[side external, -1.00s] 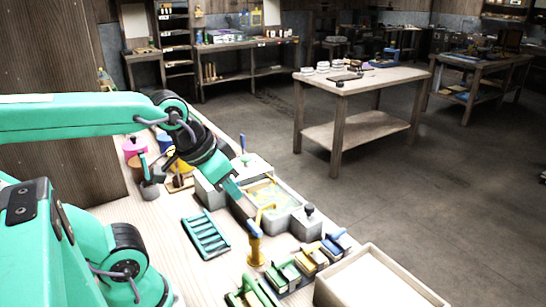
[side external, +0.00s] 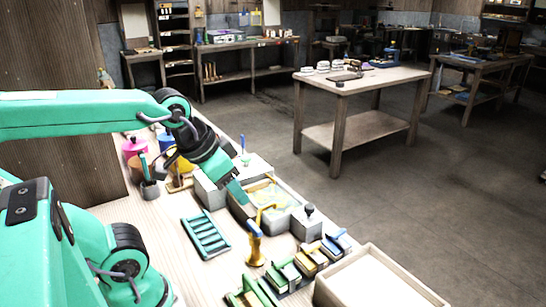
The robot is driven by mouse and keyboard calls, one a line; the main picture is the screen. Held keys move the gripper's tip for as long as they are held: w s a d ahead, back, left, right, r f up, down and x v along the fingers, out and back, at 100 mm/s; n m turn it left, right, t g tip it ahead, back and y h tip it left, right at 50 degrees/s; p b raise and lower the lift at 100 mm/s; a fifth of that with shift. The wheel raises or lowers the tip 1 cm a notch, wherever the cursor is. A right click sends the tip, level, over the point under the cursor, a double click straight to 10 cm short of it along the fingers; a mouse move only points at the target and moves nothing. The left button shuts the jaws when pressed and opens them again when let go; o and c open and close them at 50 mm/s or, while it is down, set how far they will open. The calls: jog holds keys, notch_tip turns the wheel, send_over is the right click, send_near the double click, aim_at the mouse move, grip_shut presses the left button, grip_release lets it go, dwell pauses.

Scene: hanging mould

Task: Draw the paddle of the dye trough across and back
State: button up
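The dye trough (side external: 283,217) is a grey open box on the bench, with yellowish, marbled liquid inside. A yellow bar (side external: 264,209) reaches over its near left edge, close to a yellow post with a blue top (side external: 255,245); I cannot tell whether the bar is the paddle or joins the post. My gripper (side external: 246,213) points down to the right at the trough's left side, near the bar and the post's top. Its fingertips are small and partly merged with these things, so I cannot see whether they are apart or touching anything.
A green slatted rack (side external: 206,236) lies left of the trough. A grey block with a dark knob (side external: 306,223) stands on its right. Several coloured blocks (side external: 307,262) and a pale tray (side external: 372,280) are in front. Pots (side external: 134,148) stand behind my wrist.

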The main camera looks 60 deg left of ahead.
jog(key=w+a+m+g, duration=0.1)
jog(key=w+a+m, duration=0.1)
jog(key=w+a, duration=0.2)
jog(key=m+g, duration=0.4)
jog(key=m, duration=0.2)
send_near(250, 188)
jog(key=s+r, duration=0.4)
jog(key=shift+d, duration=0.15)
jog(key=shift+a+f+m+g, duration=0.3)
jog(key=shift+a+m, duration=0.1)
jog(key=shift+a, duration=0.1)
jog(key=shift+f, duration=0.1)
jog(key=shift+f, duration=3.8)
